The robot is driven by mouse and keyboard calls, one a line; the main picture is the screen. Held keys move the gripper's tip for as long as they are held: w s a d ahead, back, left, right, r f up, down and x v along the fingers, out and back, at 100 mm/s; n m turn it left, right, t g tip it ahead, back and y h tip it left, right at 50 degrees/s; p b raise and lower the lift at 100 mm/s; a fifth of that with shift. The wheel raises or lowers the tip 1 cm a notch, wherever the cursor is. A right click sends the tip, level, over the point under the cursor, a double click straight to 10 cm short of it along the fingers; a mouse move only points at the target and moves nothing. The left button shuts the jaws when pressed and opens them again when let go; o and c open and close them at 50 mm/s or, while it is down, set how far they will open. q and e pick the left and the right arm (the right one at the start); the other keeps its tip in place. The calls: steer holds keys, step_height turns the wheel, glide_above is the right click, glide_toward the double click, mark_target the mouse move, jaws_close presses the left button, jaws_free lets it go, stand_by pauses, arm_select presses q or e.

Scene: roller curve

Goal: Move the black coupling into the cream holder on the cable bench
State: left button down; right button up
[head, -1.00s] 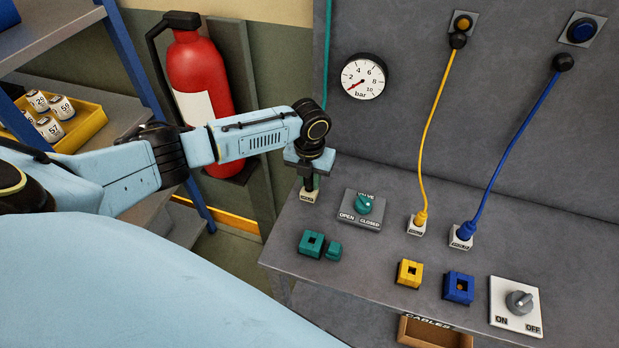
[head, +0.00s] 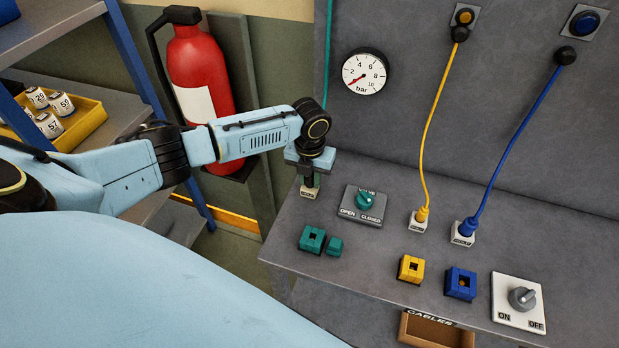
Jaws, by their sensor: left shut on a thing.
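My left gripper (head: 311,180) points down at the left end of the grey cable bench (head: 390,245). It is shut on a small dark thing, mostly hidden by the fingers and wrist; I take it to be the black coupling. A cream holder (head: 309,193) with a dark label stands directly below the fingertips. The held thing is at or just above its top; I cannot tell whether it is seated. A teal hose (head: 328,60) runs down the wall panel and passes out of sight behind my wrist. My right gripper is not in view.
Right of the gripper stands a valve plate (head: 363,206) with a teal knob. A yellow plug (head: 421,214) and a blue plug (head: 467,226) sit in cream holders. Teal (head: 313,240), yellow (head: 411,269) and blue (head: 460,284) blocks and a switch plate (head: 518,301) line the front.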

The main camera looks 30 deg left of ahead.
mark_target(309, 190)
arm_select(q)
steer(key=shift+s+d+f+b, duration=0.15)
steer(key=shift+s+f+b, duration=0.2)
steer(key=shift+f, duration=0.3)
steer(key=shift+s+d+f+b, duration=0.15)
steer(key=shift+s+f, duration=0.25)
steer(key=shift+f, duration=0.25)
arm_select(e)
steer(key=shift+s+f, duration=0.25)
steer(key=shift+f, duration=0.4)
arm_select(q)
steer(key=c, duration=1.3)
jaws_free()
steer(key=shift+o, duration=0.8)
steer(key=r, duration=0.2)
steer(key=w+r, duration=0.1)
steer(key=r, duration=0.3)
steer(key=shift+w+a, duration=0.25)
steer(key=shift+w, duration=0.15)
step_height(309, 190, up, 10)
steer(key=shift+s, duration=0.45)
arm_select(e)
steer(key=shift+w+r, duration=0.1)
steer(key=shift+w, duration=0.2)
